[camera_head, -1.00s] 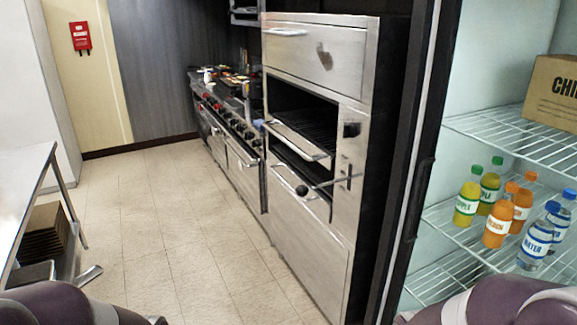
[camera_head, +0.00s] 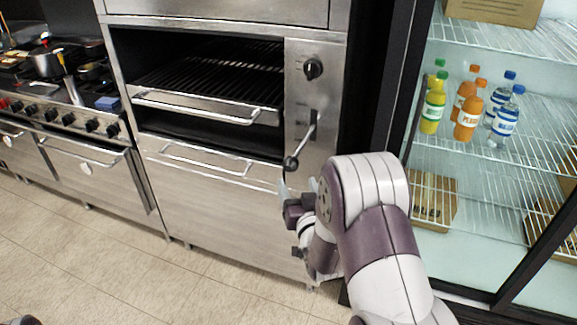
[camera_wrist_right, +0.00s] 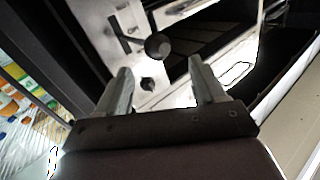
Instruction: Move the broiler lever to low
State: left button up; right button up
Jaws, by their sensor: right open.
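The broiler lever (camera_head: 303,143) is a metal rod on the right-hand panel of the broiler (camera_head: 225,95). It slants down and left from its slot to a dark round knob (camera_head: 290,163). My right gripper (camera_head: 298,188) is just below the knob, apart from it. In the right wrist view the gripper (camera_wrist_right: 157,88) is open and empty, with the lever knob (camera_wrist_right: 157,46) beyond and between its two fingers. The slot markings are too small to read. My left gripper is not in view.
A black dial (camera_head: 313,68) sits above the lever. The broiler's rack handle (camera_head: 205,105) sticks out to the left. A glass-door fridge (camera_head: 490,165) with bottles stands at the right. A stove (camera_head: 65,115) is at the left, with clear floor in front.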

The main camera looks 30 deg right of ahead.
aim_at(293, 170)
jog(key=p+x, duration=0.1)
jog(key=x, duration=0.7)
jog(key=shift+w+d+f, duration=0.1)
jog(key=shift+w+d, duration=0.05)
jog(key=shift+w, duration=0.05)
jog(key=shift+w+d, duration=0.2)
grip_shut()
notch_tip(293, 170, down, 9)
jog(key=n+t+b, duration=0.1)
jog(key=b, duration=1.2)
jog(key=shift+w+d+t, duration=0.25)
jog(key=shift+d+t, duration=0.1)
jog(key=shift+t, duration=0.05)
